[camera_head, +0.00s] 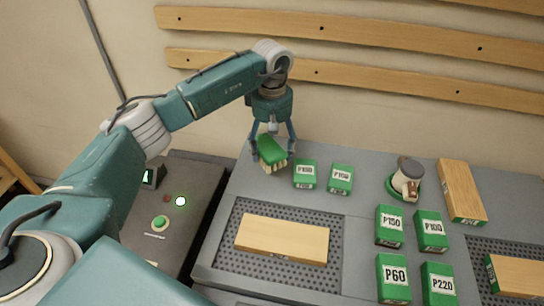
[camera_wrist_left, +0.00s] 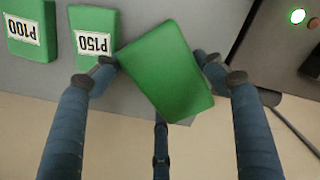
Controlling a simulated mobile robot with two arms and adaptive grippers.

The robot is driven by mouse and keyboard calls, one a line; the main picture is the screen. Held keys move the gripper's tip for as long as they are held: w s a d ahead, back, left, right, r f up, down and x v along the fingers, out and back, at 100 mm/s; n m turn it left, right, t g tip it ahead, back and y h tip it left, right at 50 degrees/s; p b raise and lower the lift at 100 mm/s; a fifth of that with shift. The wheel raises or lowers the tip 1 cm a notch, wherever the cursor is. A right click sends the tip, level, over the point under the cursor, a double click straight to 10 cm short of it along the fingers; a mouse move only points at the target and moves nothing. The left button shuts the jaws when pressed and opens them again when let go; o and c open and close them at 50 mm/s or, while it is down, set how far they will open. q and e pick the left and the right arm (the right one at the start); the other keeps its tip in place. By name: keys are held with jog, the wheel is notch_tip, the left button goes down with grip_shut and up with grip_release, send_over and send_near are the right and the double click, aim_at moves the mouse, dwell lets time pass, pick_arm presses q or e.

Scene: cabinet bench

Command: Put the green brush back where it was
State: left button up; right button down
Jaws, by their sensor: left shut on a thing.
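The green brush (camera_head: 271,152) has a green back and pale bristles that point down. My left gripper (camera_head: 272,148) is shut on it at the back left of the grey bench. In the left wrist view the brush's green back (camera_wrist_left: 168,72) sits tilted between the fingers of the left gripper (camera_wrist_left: 160,75). I cannot tell whether the bristles touch the bench top. My right gripper is in neither view.
Green labelled blocks, P150 (camera_head: 305,175) and P100 (camera_head: 341,179), lie just right of the brush. A wooden board (camera_head: 283,240) lies on a perforated panel (camera_head: 232,268) in front. A control box (camera_head: 172,215) with a lit button stands left.

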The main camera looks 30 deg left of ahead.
pick_arm(q)
notch_tip(320, 180, down, 5)
jog(key=shift+f+p, duration=0.1)
jog(key=shift+p, duration=0.45)
jog(key=shift+f+b, duration=0.2)
jog(key=shift+b, duration=0.1)
jog(key=o, duration=0.7)
jog(key=shift+o, duration=0.2)
jog(key=shift+r, duration=0.1)
